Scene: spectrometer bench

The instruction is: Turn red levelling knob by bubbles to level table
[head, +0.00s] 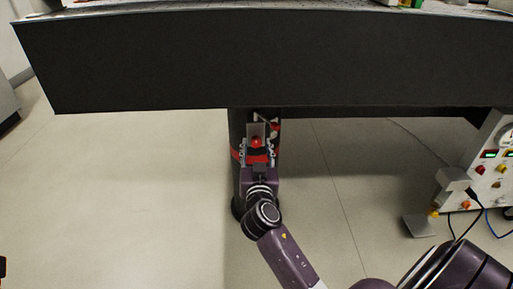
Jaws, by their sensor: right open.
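The bubbles do not show in this view. My left gripper is out of view.
The table's black front panel spans the view above my right gripper. A white panel with knobs and displays (483,170) stands at the right, with cables (466,224) on the floor. The floor (140,190) left of the leg is clear.

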